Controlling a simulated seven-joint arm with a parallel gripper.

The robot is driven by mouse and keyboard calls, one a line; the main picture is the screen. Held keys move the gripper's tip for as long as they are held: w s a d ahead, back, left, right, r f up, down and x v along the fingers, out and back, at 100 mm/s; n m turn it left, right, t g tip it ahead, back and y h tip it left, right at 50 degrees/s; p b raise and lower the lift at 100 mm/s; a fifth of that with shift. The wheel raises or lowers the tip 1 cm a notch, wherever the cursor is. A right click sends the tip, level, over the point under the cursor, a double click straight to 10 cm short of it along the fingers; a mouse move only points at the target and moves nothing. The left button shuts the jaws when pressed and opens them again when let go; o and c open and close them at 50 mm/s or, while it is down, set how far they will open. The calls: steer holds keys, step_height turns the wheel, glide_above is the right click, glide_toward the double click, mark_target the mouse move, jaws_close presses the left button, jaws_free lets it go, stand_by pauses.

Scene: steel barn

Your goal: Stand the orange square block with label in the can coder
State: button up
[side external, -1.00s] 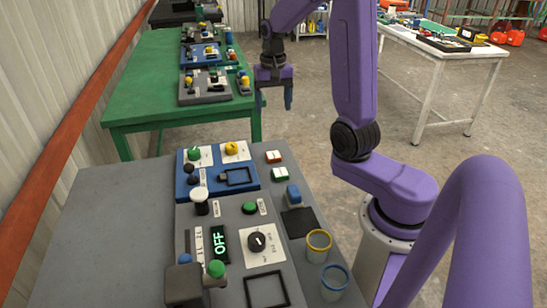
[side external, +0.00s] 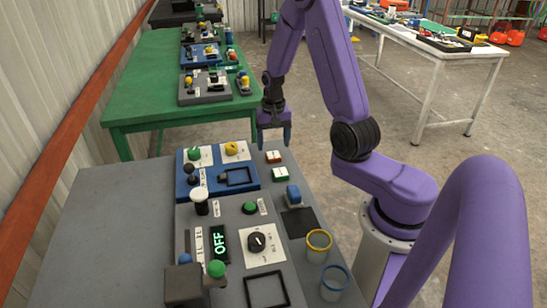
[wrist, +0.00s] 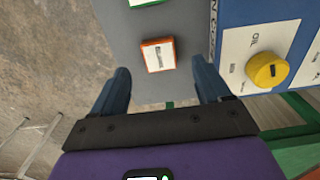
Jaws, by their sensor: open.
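The orange square block with a white label (side external: 273,157) lies on the grey bench strip, right of the blue panel. It also shows in the wrist view (wrist: 158,54), label facing up. The blue panel (side external: 212,184), partly lettered in the wrist view (wrist: 240,10), seems to be the can coder. It carries a green knob, a yellow knob (wrist: 267,69), a small black-topped lever and an empty black square frame (side external: 238,177). My gripper (side external: 273,139) is open, pointing down just behind and above the orange block. In the wrist view the block lies ahead between the fingers (wrist: 160,72), untouched.
A green-edged block (side external: 279,174) lies just in front of the orange one. A blue rocker-like part (side external: 293,194), a yellow-rimmed cup (side external: 319,246) and a blue-rimmed cup (side external: 335,283) follow. A grey panel (side external: 215,210) reading OFF stands nearer.

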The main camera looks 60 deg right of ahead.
mark_target(273, 154)
steer(key=shift+f, duration=2.15)
steer(key=shift+c, duration=0.3)
steer(key=c, duration=1.2)
steer(key=shift+o, duration=0.2)
steer(key=shift+d+r, duration=0.1)
steer(key=shift+r, duration=0.65)
steer(key=s+a+r, duration=0.5)
steer(key=s+r, duration=0.6)
steer(key=s, duration=0.1)
steer(key=shift+s+a+r, duration=0.2)
steer(key=shift+s, duration=0.15)
